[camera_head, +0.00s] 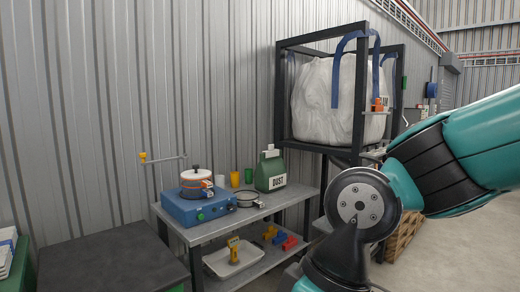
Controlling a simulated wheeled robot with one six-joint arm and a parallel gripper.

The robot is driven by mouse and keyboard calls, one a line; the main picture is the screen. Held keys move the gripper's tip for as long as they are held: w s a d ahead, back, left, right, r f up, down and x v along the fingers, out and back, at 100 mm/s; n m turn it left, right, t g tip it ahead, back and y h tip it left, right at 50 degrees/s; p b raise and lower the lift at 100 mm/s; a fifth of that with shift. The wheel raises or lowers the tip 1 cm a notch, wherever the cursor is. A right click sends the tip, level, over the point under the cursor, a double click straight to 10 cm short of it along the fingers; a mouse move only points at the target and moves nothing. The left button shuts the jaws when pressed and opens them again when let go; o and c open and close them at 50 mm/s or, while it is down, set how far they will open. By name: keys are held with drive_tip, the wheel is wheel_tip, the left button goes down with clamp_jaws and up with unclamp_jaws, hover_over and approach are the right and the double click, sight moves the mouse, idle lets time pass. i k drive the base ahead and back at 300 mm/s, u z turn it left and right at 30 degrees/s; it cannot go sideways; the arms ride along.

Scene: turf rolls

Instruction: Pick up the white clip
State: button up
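I cannot make out a white clip with certainty. A small orange piece (378,104) sits on the dark frame's post at the right, with a pale strip below it that is too small to identify. My teal and black arm fills the right side of the view. My gripper is out of view, so its state does not show.
The grey bench (228,227) holds a blue device (195,209) with a pot on it, a dark-rimmed dish (247,198), cups and a green DUST container (270,172). A white tray (216,264) lies below. A big white bag (330,100) hangs in the frame. Floor shows at right.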

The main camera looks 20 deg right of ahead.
sight(271, 152)
drive_tip(key=i, duration=1.25)
drive_tip(key=z, duration=1.3)
drive_tip(key=i, duration=2.5)
drive_tip(key=u, duration=1.9)
